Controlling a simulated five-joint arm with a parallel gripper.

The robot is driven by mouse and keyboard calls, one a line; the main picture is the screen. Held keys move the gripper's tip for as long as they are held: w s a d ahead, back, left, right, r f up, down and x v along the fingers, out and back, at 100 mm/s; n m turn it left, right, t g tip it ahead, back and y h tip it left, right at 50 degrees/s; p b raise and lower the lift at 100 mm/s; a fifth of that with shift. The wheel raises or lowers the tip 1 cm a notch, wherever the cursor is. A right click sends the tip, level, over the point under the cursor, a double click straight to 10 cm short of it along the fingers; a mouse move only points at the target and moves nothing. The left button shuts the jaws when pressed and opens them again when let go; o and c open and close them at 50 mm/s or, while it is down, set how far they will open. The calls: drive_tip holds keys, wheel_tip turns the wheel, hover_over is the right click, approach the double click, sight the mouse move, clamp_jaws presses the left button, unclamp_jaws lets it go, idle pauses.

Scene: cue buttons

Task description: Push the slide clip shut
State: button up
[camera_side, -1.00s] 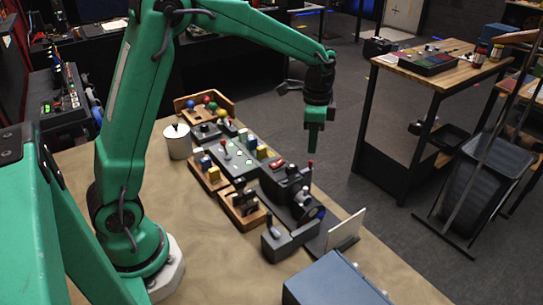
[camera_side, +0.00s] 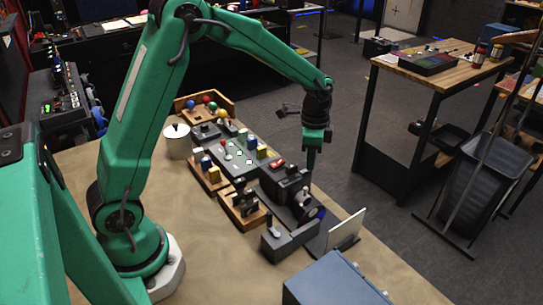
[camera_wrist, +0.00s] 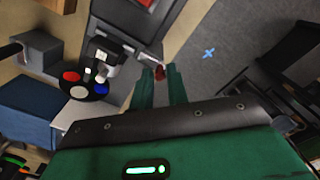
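In the side view the knob is hidden by my gripper. I cannot tell for certain which part is the slide clip. A red button (camera_side: 278,163) sits on top of the black device.
A grey-green panel with coloured blocks (camera_side: 240,155) stands behind left. A white pot (camera_side: 177,141) stands further left. A dark box with a lever (camera_side: 281,243), an upright pale plate (camera_side: 346,230) and a blue-grey box (camera_side: 335,283) are in front. The near left bench is clear.

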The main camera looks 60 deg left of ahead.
clamp_jaws()
drive_tip(key=shift+s, duration=0.95)
drive_tip(key=shift+o, duration=2.3)
unclamp_jaws()
drive_tip(key=shift+r, duration=0.15)
